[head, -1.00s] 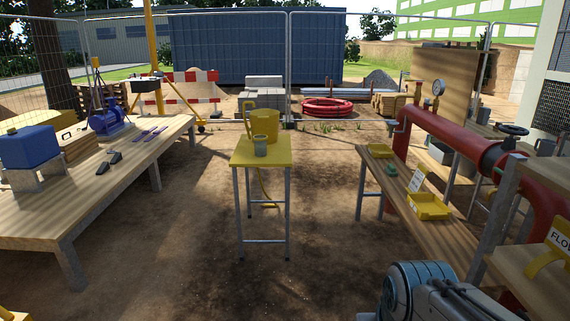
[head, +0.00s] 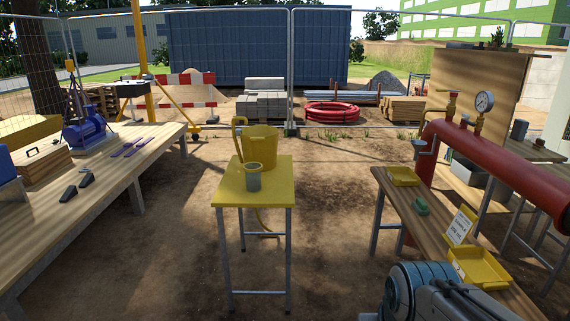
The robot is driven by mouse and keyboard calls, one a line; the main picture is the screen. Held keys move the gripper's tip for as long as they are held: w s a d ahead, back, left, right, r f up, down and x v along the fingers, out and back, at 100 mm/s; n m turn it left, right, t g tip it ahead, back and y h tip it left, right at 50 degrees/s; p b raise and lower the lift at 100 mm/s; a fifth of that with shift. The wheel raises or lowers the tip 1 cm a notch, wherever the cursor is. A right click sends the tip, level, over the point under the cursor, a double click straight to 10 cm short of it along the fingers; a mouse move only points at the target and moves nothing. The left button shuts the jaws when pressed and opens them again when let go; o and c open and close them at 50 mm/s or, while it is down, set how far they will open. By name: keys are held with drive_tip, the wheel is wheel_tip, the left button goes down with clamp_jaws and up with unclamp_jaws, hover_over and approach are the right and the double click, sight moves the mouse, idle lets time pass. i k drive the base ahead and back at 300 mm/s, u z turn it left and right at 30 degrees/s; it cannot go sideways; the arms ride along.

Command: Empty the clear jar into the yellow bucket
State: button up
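A yellow bucket (head: 259,143) with a handle at its left side stands upright on a small yellow-topped table (head: 229,187) ahead of me. A small greyish, see-through jar (head: 254,179) stands upright on the same table, in front of the bucket and covering a little of its lower edge. What the jar holds is too small to tell. Part of my arm shows at the bottom right, well short of the table. My gripper is not visible, and nothing touches the jar or the bucket.
A long wooden bench (head: 95,190) with a blue pump (head: 87,130) runs along the left. A wooden bench (head: 420,202) with yellow trays (head: 480,265) and a red pipe (head: 500,165) stand on the right. Bare ground lies open before the yellow table.

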sight(253, 170)
drive_tip(key=i, duration=2.65)
drive_tip(key=u, duration=1.25)
